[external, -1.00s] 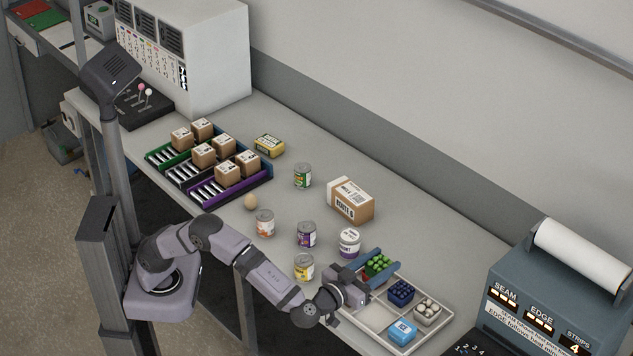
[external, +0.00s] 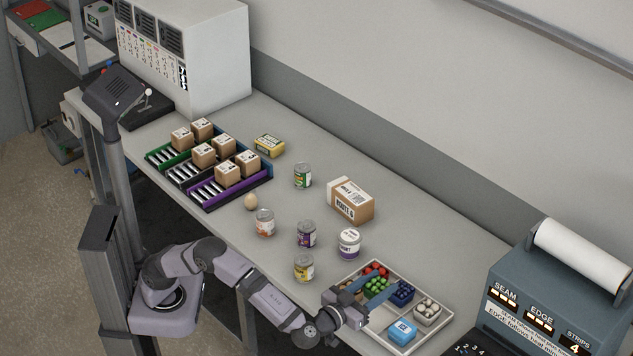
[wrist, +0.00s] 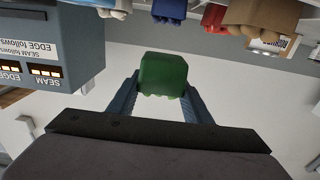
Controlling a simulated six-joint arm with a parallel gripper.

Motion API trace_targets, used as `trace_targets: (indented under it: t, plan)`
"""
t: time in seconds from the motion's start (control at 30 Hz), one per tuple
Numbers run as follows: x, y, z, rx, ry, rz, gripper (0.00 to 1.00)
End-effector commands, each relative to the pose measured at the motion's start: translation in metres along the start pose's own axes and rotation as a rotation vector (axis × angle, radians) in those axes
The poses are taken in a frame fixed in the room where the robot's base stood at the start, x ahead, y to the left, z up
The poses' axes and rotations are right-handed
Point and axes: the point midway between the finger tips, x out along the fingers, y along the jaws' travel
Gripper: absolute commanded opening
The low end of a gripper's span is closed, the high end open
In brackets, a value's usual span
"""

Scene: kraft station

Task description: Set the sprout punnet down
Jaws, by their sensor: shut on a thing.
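The sprout punnet (external: 377,287), a green tub heaped with round green sprouts, is between the two blue fingers of my gripper (external: 378,291) in the external view. My gripper is shut on it. In the wrist view the green tub (wrist: 163,74) shows between the fingertips, upright as far as I can tell. The external view places the punnet over the pale divided tray (external: 407,352), between the red punnet and the dark blue one. I cannot tell whether its base touches the tray or hangs above it.
Around it in the tray are a red-filled punnet (external: 374,268), a dark blue punnet (external: 401,292), a punnet of pale round things (external: 426,314) and a light blue box (external: 402,331). Cans, including a yellow-labelled one (external: 304,268) and a white-lidded one (external: 349,243), stand left of the tray.

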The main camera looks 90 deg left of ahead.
Motion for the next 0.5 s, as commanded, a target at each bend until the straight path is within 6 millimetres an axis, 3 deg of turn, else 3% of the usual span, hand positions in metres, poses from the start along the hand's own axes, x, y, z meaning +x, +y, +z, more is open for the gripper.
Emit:
trace_targets:
  t: [0.23,0.5]
  plan:
    - [0.0,0.0,0.034,0.004,0.0,0.0,0.23]
    - [0.0,0.0,0.042,0.002,0.001,0.0,0.23]
